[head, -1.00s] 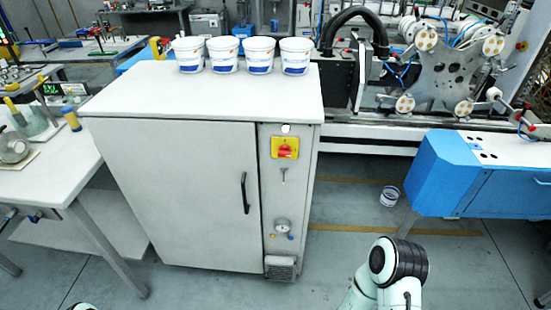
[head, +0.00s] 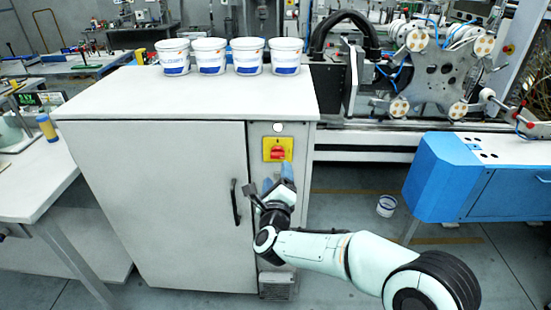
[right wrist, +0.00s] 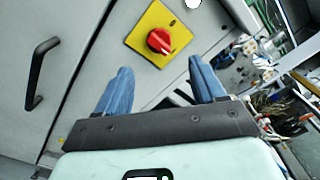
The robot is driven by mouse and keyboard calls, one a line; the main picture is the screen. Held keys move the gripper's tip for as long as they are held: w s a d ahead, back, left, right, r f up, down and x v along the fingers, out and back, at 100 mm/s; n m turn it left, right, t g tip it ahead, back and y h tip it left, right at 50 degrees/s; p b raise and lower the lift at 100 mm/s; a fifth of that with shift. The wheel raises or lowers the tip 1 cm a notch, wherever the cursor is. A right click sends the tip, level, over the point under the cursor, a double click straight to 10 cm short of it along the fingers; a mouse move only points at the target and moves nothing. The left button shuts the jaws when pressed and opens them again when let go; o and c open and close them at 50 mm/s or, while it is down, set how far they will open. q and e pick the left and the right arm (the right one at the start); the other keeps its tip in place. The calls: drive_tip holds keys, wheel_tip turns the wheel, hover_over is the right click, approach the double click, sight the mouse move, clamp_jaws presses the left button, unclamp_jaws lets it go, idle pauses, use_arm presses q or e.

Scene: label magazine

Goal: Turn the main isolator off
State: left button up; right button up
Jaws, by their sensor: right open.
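The main isolator is a red rotary knob on a yellow square plate (head: 277,149), on the narrow right-hand front panel of the grey cabinet. In the right wrist view the red knob (right wrist: 159,41) shows with its yellow plate (right wrist: 146,20), beyond my fingertips. My right gripper (head: 279,180) is just below the plate in the head view. Its two blue fingers are apart and empty in the right wrist view (right wrist: 160,78), with the knob ahead of the gap between them, not touched as far as I can see. My left gripper is not in view.
The grey cabinet (head: 150,190) has a black door handle (head: 235,202) left of my right gripper. Several white tubs (head: 210,56) stand on its top.

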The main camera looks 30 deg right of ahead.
sight(278, 158)
drive_tip(key=p+x, duration=0.1)
drive_tip(key=x, duration=0.8)
drive_tip(key=shift+w+f, duration=0.1)
drive_tip(key=shift+w, duration=0.1)
drive_tip(key=c, duration=1.1)
